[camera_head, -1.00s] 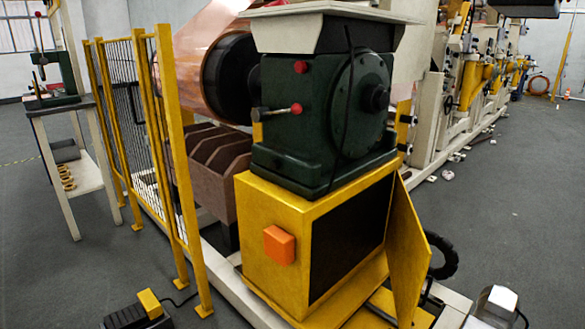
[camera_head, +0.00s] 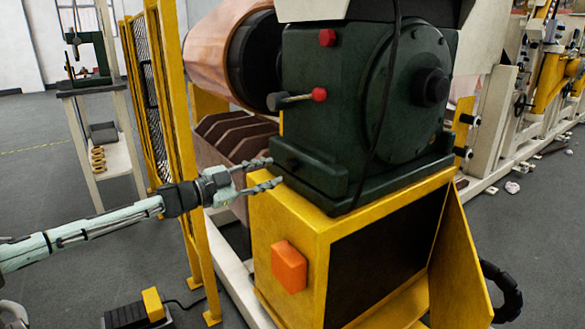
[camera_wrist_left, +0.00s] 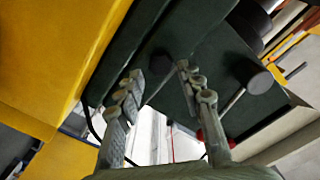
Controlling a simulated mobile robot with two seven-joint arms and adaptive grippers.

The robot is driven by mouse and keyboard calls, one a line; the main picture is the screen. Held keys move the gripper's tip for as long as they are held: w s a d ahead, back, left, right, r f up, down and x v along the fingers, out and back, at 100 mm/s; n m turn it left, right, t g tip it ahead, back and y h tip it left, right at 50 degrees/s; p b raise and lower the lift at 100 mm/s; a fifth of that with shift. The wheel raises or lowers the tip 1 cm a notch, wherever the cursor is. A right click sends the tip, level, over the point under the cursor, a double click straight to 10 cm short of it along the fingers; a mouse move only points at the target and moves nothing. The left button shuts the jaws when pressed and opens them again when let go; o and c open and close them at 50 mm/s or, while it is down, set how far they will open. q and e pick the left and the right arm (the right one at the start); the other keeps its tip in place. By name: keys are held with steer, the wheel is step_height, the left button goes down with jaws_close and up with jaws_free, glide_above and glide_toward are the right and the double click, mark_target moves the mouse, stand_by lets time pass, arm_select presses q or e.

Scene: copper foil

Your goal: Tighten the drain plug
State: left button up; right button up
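The dark green gearbox (camera_head: 330,110) stands on a yellow cabinet (camera_head: 345,215). A small dark bump low on its left face (camera_head: 292,163) may be the drain plug; it is too dark to be sure. In the left wrist view, a dark stub (camera_wrist_left: 182,52) shows just past the fingertips. My left gripper (camera_head: 273,172) is open, its two fingers apart and pointing right at the gearbox's lower left edge, above the cabinet's corner. In the left wrist view the gripper (camera_wrist_left: 160,76) has nothing between its fingers.
A lever with a red ball (camera_head: 319,94) sticks out above my left gripper. An orange box (camera_head: 289,266) is on the cabinet front. A yellow fence post (camera_head: 178,110) stands behind my left arm. A black cable (camera_head: 378,150) hangs over the gearbox. A pedal (camera_head: 140,312) lies on the floor.

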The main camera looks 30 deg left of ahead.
mark_target(288, 167)
arm_select(q)
steer(key=x, duration=0.5)
steer(key=shift+w+r, duration=0.1)
steer(key=shift+w+d, duration=0.3)
steer(key=shift+w, duration=0.4)
arm_select(e)
steer(key=shift+s+d+f+g, duration=0.35)
steer(key=shift+s+d+g, duration=0.15)
steer(key=shift+s, duration=0.25)
arm_select(q)
jaws_close()
